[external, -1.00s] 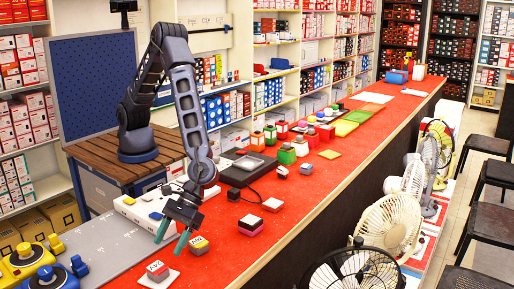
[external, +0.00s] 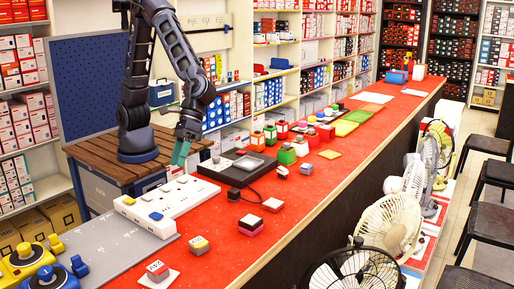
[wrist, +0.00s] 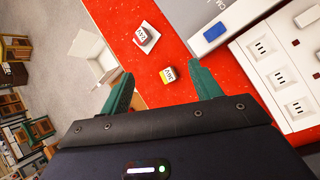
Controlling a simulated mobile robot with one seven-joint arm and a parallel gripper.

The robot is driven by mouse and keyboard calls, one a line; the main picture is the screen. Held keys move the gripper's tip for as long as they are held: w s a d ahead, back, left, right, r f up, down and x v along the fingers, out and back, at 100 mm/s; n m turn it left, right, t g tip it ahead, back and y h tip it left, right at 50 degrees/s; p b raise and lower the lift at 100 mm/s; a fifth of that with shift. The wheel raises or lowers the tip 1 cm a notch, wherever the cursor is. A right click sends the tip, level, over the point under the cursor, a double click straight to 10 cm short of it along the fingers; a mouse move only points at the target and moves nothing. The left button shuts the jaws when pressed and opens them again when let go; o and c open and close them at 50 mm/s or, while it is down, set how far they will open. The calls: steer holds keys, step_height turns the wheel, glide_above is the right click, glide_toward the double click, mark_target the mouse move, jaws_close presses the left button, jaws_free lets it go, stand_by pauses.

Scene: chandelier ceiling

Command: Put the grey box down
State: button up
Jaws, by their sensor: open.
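A small grey box with a red lower part and a white label on top (external: 157,269) sits on a flat white tile (external: 168,279) at the near end of the red counter. It also shows on its tile in the wrist view (wrist: 141,37). A second small grey box with a yellow label (external: 198,245) stands directly on the counter behind it; the wrist view shows it too (wrist: 168,74). I cannot tell which one the task means. My gripper (external: 180,155) is raised, away from both boxes. In the wrist view its green fingers (wrist: 166,80) are apart with nothing held between them.
A white socket strip (external: 160,205) and a black tray (external: 237,168) lie along the counter's left side. Small blocks (external: 250,225) stand farther along. Fans (external: 392,220) line the right side. Bare red counter (external: 225,215) surrounds the yellow-labelled box.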

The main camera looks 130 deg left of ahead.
steer(key=s+a+r+m+t+y, duration=0.1)
steer(key=s+a+r+m+y, duration=0.15)
steer(key=s+a+r, duration=0.5)
steer(key=s+a+r+m+t+y, duration=0.1)
steer(key=s+a+r+m, duration=0.35)
steer(key=s+a, duration=0.5)
steer(key=s+a+m+t+y, duration=0.1)
steer(key=s+a, duration=0.4)
steer(key=s, duration=0.6)
steer(key=s+a+m+y, duration=0.2)
steer(key=s+a+m, duration=0.2)
steer(key=s, duration=0.7)
steer(key=shift+s+a+r+t, duration=0.2)
steer(key=shift+a+t, duration=0.2)
steer(key=shift+a, duration=0.55)
